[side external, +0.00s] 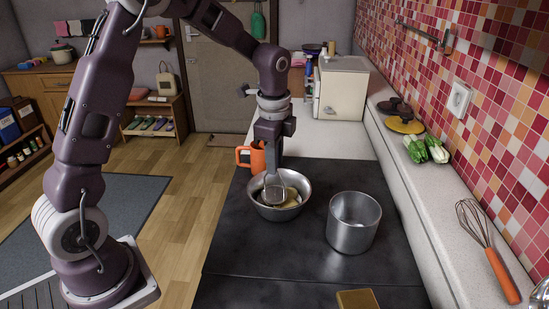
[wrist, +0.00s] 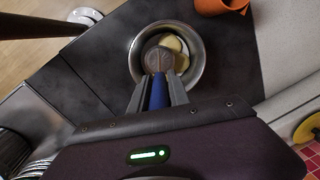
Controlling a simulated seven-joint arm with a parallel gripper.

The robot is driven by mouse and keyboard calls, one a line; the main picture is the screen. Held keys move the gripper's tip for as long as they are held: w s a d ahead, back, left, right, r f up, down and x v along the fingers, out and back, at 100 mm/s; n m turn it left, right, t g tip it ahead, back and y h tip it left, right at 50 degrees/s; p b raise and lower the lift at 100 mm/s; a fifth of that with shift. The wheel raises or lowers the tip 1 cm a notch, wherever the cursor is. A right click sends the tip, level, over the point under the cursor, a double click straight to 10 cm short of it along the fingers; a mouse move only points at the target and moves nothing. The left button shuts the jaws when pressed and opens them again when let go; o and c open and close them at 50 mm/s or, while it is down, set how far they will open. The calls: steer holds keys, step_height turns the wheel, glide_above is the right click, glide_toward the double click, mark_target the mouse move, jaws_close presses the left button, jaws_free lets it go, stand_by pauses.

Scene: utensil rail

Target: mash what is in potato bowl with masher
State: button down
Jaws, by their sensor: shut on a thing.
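The potato bowl (side external: 262,209) is a round metal bowl on the dark counter, and it also shows in the wrist view (wrist: 137,72). Pale yellow potato pieces (side external: 292,197) lie in it, also seen in the wrist view (wrist: 180,58). My gripper (side external: 271,150) is above the bowl, shut on the blue handle of the masher (wrist: 157,92). The masher's metal head (side external: 274,188) points down inside the bowl, at the left of the potato pieces. I cannot tell whether it touches them or the bowl's bottom.
An orange mug (side external: 257,157) stands just behind the bowl. A tall metal pot (side external: 352,235) stands to its right. A whisk (side external: 484,240) and green vegetables (side external: 426,148) lie on the right ledge. A wooden block (side external: 357,299) is at the front. Dark counter in front of the bowl is clear.

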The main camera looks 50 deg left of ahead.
steer(key=shift+f, duration=1.4)
